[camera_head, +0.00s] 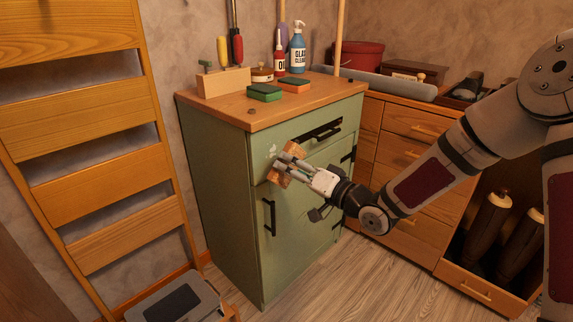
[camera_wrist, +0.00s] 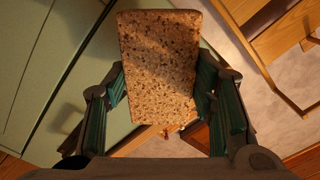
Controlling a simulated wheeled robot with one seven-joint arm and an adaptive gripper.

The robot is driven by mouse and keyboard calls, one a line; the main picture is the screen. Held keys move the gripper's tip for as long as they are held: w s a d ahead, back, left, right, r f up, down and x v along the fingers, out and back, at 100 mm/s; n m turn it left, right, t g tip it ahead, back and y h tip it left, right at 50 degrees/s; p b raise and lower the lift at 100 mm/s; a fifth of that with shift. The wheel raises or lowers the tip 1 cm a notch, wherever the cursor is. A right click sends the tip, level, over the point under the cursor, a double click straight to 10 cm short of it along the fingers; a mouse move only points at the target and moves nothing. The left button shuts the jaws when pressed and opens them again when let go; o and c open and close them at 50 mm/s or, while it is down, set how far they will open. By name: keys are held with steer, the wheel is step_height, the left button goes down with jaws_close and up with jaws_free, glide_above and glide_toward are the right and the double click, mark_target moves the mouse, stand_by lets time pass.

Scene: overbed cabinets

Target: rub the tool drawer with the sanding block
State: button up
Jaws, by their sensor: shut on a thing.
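The sanding block (camera_wrist: 158,65) is tan with dark speckles. My gripper (camera_head: 290,165) is shut on it, with one finger on each side in the wrist view. In the head view the block (camera_head: 277,178) shows at the left part of the green cabinet's upper drawer. The tool drawer (camera_head: 312,137) looks closed and has a dark horizontal handle (camera_head: 322,131). A pale mark (camera_head: 271,151) shows on its front just left of the block. The block is at or very near the drawer front; I cannot tell whether it touches.
Below is a door with a vertical handle (camera_head: 269,217). A wooden ladder-like frame (camera_head: 90,120) stands left; a grey case (camera_head: 175,300) lies on the floor.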

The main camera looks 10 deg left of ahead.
steer(key=shift+s+d, duration=0.15)
steer(key=shift+d, duration=0.05)
steer(key=v, duration=0.2)
steer(key=shift+s+d+p, duration=0.25)
steer(key=shift+p, duration=0.05)
steer(key=shift+w+a, duration=0.1)
stand_by(0.6)
steer(key=x, duration=0.7)
stand_by(0.3)
steer(key=shift+b+x, duration=0.35)
steer(key=shift+x, duration=0.65)
stand_by(0.7)
